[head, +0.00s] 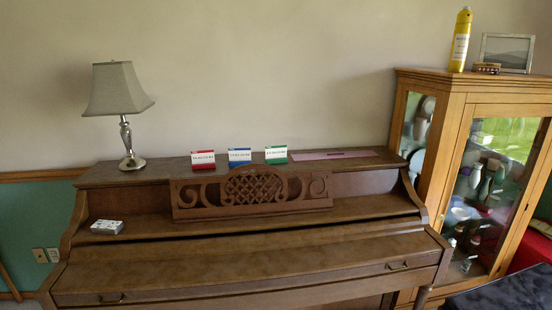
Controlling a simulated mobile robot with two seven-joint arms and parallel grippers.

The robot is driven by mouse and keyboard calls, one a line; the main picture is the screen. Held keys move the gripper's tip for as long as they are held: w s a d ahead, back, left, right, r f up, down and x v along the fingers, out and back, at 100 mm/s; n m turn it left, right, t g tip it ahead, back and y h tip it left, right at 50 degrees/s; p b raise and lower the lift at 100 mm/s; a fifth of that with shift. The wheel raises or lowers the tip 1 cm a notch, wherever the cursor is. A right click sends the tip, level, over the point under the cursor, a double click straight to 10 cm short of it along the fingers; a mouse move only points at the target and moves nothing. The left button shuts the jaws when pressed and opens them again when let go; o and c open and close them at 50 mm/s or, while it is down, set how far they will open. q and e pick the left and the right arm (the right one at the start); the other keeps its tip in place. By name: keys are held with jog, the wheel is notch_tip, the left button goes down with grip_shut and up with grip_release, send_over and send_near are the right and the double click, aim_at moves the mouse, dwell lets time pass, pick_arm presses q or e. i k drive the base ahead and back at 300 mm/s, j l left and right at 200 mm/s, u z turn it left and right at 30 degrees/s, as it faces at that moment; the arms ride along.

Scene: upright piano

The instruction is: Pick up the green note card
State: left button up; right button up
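The green note card (276,155) stands on the top of the upright piano (115,176), behind the carved music rest. It has a white upper part with a line of small print and a green lower band. It is the rightmost of three similar cards, beside the blue one (240,157). The red one (203,159) stands farther left. Neither of my grippers shows in the head view.
A lamp (118,95) stands at the piano top's left end. A flat pinkish strip (334,155) lies right of the cards. The carved music rest (250,190) rises in front. A glass cabinet (440,150) stands close at right. A small stack (107,227) lies on the lower ledge.

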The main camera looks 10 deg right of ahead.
aim_at(274, 154)
jog(key=i, duration=0.85)
jog(key=i+z, duration=0.35)
jog(key=k+z, duration=0.1)
jog(key=z, duration=0.9)
